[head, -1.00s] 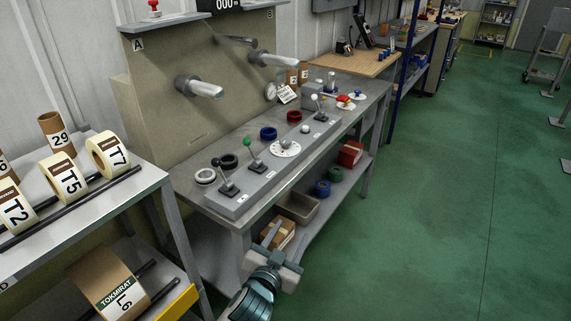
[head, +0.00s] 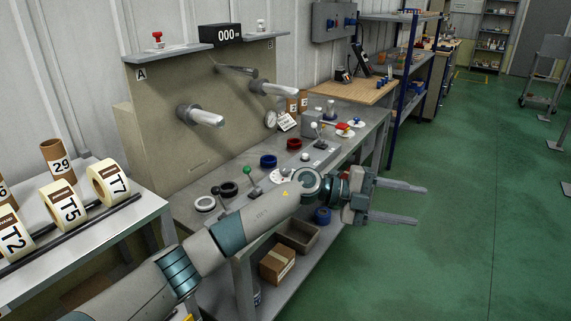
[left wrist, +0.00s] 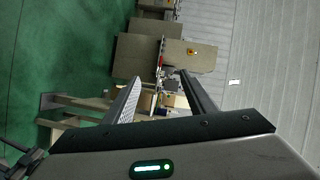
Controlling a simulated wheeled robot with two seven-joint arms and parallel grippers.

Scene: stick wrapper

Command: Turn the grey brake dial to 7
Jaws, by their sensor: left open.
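The likely grey brake dial (head: 279,176) is a pale round plate on the grey control strip along the bench front, in the head view. My left arm covers part of it, and its pointer and numbers cannot be read. My left gripper (head: 420,205) is open and empty. In the picture it is right of the dial, past the bench's front edge, over the green floor, with its fingers pointing right. In the left wrist view the open fingers (left wrist: 160,80) have nothing between them that I can tell is held; the dial cannot be made out.
Two spindles stick out of the panel (head: 170,150). A roll rack (head: 120,222) stands left.

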